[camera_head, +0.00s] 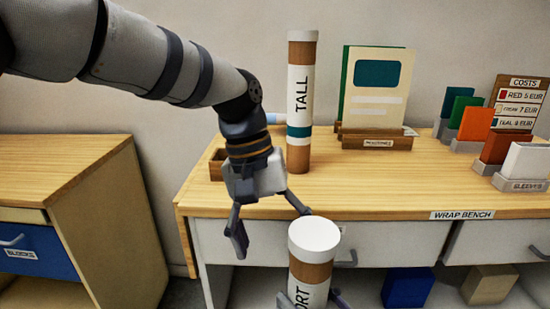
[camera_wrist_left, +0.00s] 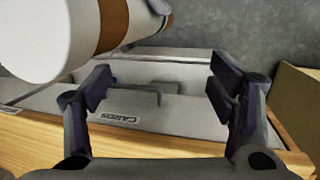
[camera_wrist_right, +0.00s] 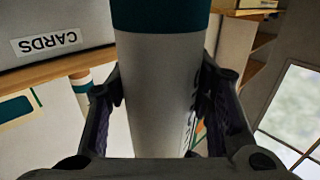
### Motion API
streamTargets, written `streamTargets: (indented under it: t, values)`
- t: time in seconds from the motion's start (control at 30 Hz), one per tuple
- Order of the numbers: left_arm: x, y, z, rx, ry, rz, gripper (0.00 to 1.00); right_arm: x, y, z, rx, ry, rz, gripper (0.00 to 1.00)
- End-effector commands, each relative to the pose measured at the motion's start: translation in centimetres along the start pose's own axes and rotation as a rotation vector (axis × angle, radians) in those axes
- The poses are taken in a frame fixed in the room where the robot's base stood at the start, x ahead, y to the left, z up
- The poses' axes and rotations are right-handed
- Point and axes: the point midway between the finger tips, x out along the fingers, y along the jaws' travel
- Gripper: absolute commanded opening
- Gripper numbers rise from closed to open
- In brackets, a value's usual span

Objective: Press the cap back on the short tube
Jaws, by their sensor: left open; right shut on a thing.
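The short tube (camera_head: 310,272) stands upright at the front, brown with a white label reading "ORT". A white cap (camera_head: 314,234) covers its top; I cannot tell whether it is fully seated. My right gripper (camera_head: 312,299) is shut around the tube's lower part, mostly cut off by the frame. In the right wrist view the tube's white body (camera_wrist_right: 157,85) lies between the fingers. My left gripper (camera_head: 270,225) is open and empty, just left of and above the cap. In the left wrist view the cap (camera_wrist_left: 40,40) is at upper left, outside the open fingers (camera_wrist_left: 158,85).
A tall tube (camera_head: 301,105) stands on the wrap bench (camera_head: 400,190) behind. A booklet stand (camera_head: 376,141), a costs sign (camera_head: 522,95) and coloured card holders (camera_head: 497,146) are farther right. A side cabinet (camera_head: 60,170) is at left. The bench's front surface is clear.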

Motion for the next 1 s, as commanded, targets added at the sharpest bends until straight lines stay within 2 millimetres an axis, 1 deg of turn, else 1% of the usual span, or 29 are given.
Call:
streamTargets:
  t: [0.03, 0.23, 0.57, 0.83, 1.0]
  values:
    - [0.9, -0.5, 0.0, -0.011, -0.005, 0.004, 0.77, 0.0, 0.0, -0.1, -0.001, 0.002, 0.0, 0.0]
    - [4.5, -2.3, -0.1, -0.049, -0.011, 0.022, 0.77, 0.0, 0.0, -0.1, -0.001, 0.002, 0.0, 0.0]
    - [10.4, -5.0, 0.7, -0.074, -0.019, 0.035, 0.77, 0.0, 0.0, -0.1, -0.001, 0.002, 0.0, 0.0]
    - [15.0, -7.3, 2.2, -0.09, -0.024, 0.038, 0.77, 0.0, 0.0, -0.1, -0.001, 0.002, 0.0, 0.0]
    - [17.8, -8.8, 3.5, -0.098, -0.027, 0.037, 0.77, 0.0, 0.0, -0.1, -0.001, 0.002, 0.0, 0.0]
